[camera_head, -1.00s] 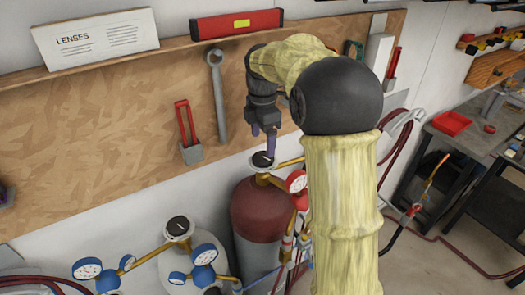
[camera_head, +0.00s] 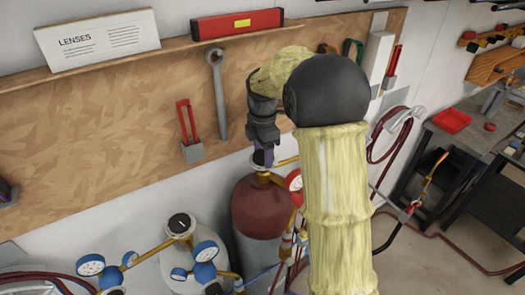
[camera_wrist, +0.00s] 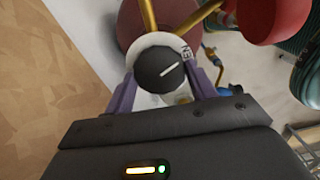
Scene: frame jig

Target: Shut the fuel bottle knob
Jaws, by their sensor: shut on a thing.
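The fuel bottle (camera_head: 262,207) is a dark red cylinder standing against the wall, with brass fittings and a red gauge (camera_head: 294,180) at its top. Its knob (camera_wrist: 158,70) is a round black dial with a white line, on a pale collar with partly readable lettering. In the wrist view the white line slants up to the right. My gripper (camera_wrist: 164,80) has its two purple fingers on either side of the knob and is shut on it. In the head view my gripper (camera_head: 264,160) points down onto the bottle top and largely covers the knob.
A pale bottle (camera_head: 185,268) with its own black knob (camera_head: 180,223) and blue gauges (camera_head: 205,252) stands to the left. A plywood board (camera_head: 100,150) with tools is close behind my gripper. Hoses (camera_head: 385,145) hang to the right, near a dark workbench.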

